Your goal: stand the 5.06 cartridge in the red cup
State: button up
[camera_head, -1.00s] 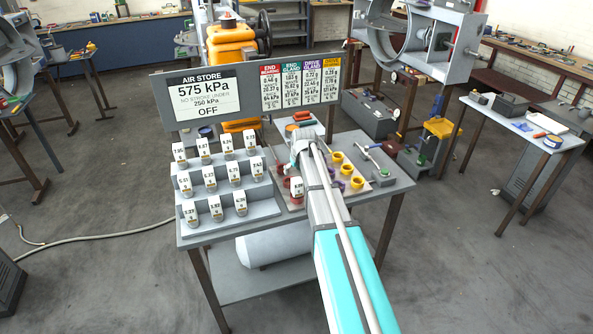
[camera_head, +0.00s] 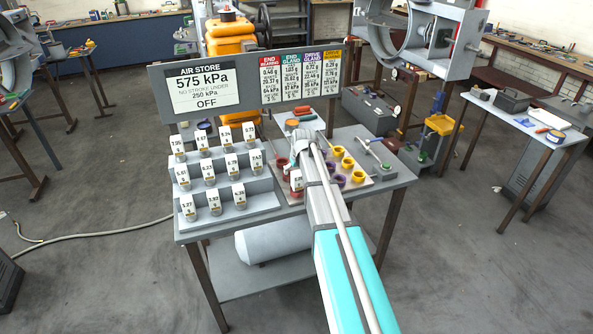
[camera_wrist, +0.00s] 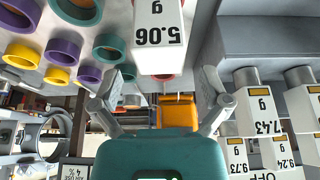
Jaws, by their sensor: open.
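The 5.06 cartridge (camera_wrist: 158,38) is a white block with an upside-down label in the wrist view, at top centre. Its white label (camera_head: 297,180) also shows in the head view, left of my arm, over the cup board. My gripper (camera_wrist: 160,76) is open, its two fingers spread to either side below the cartridge in the wrist picture, with no visible contact. A red cup (camera_head: 282,163) shows on the board in the head view. A little red (camera_wrist: 156,77) shows past the cartridge's edge. The cartridge's foot is hidden, so I cannot tell what it stands in.
A grey stepped rack (camera_head: 250,203) with several labelled cartridges stands left of the board. Yellow cups (camera_head: 347,162) and purple cups (camera_head: 339,181) sit close to my arm's right. A sign panel (camera_head: 250,102) rises behind the table. Open floor surrounds the table.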

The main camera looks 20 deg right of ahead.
jog(key=shift+r+p, duration=2.15)
jog(key=shift+p, duration=0.2)
jog(key=shift+s+r+p, duration=0.15)
jog(key=shift+r+p, duration=0.15)
jog(key=s+a+r+p, duration=0.2)
jog(key=s, duration=0.3)
jog(key=s+a+r+p, duration=0.1)
jog(key=s+a, duration=0.1)
jog(key=s, duration=0.3)
jog(key=shift+s+r+p, duration=0.25)
jog(key=shift+r+p, duration=0.1)
jog(key=shift+a, duration=0.1)
jog(key=s+a+f+g+b, duration=0.1)
jog(key=s+a+f+g, duration=0.1)
jog(key=s+a, duration=0.3)
jog(key=s+a+f+g+b, duration=0.1)
jog(key=s+a, duration=0.4)
jog(key=s, duration=0.8)
jog(key=shift+s+f+g, duration=0.4)
jog(key=shift+f+g, duration=0.05)
jog(key=shift+g, duration=0.35)
